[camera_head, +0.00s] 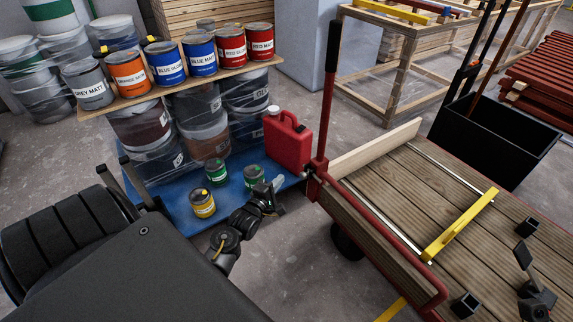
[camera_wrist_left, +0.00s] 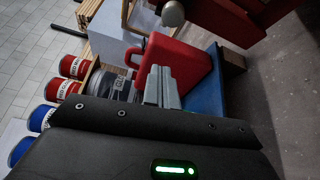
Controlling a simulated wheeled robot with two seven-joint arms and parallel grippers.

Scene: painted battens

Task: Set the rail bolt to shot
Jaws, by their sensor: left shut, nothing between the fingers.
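I cannot make out the rail bolt with certainty. A red fitting (camera_head: 313,183) sits at the left corner of the red-framed cart, at the foot of a red upright lever with a black grip (camera_head: 332,50). My left gripper (camera_head: 275,187) is shut and empty, just left of that fitting and apart from it, above the blue platform's edge. In the left wrist view its closed grey fingers (camera_wrist_left: 162,85) point toward the red jerrycan (camera_wrist_left: 180,72).
The red jerrycan (camera_head: 288,142) and small tins (camera_head: 217,172) stand on the blue platform (camera_head: 180,190), left of the cart. Paint cans (camera_head: 168,62) line a shelf behind. The cart's plank deck (camera_head: 400,185) carries a yellow bar (camera_head: 458,225) across metal rails.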

